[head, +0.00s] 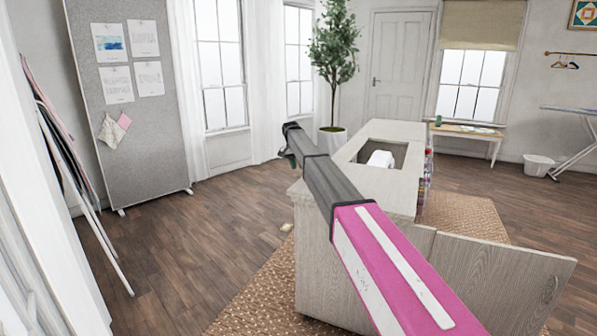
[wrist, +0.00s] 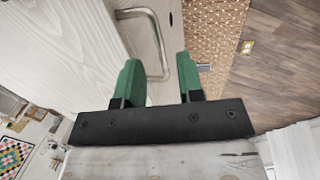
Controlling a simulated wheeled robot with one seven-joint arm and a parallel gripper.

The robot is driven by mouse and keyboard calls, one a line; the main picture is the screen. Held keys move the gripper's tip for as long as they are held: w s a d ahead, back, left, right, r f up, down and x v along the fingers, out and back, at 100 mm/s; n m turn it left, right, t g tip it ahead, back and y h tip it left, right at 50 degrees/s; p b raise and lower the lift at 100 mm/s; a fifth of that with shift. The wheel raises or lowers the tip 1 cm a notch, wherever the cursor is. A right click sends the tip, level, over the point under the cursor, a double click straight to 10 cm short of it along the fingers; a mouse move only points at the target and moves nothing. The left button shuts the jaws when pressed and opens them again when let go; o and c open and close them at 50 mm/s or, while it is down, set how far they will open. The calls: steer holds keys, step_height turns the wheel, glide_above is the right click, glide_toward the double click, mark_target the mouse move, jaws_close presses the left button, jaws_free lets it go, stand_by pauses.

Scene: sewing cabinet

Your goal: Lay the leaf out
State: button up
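The pale wood-grained sewing cabinet (head: 393,200) stands in the middle of the head view, with a white sewing machine (head: 381,159) in its top opening. My arm crosses in front of it, and my gripper (head: 288,150) is at the cabinet's far left end, small and dark. In the wrist view my gripper (wrist: 159,62) has its two green fingers apart. I cannot tell whether this panel is the leaf.
A wood-grained panel (head: 500,283) stands out from the cabinet at the right front. A woven rug (head: 262,292) lies under the cabinet, with a small beige item (head: 287,227) beside it. A grey pinboard (head: 128,100) and potted tree (head: 333,60) stand behind. The left floor is mostly clear.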

steer(key=shift+x, duration=1.35)
jaws_close()
steer(key=shift+r, duration=0.1)
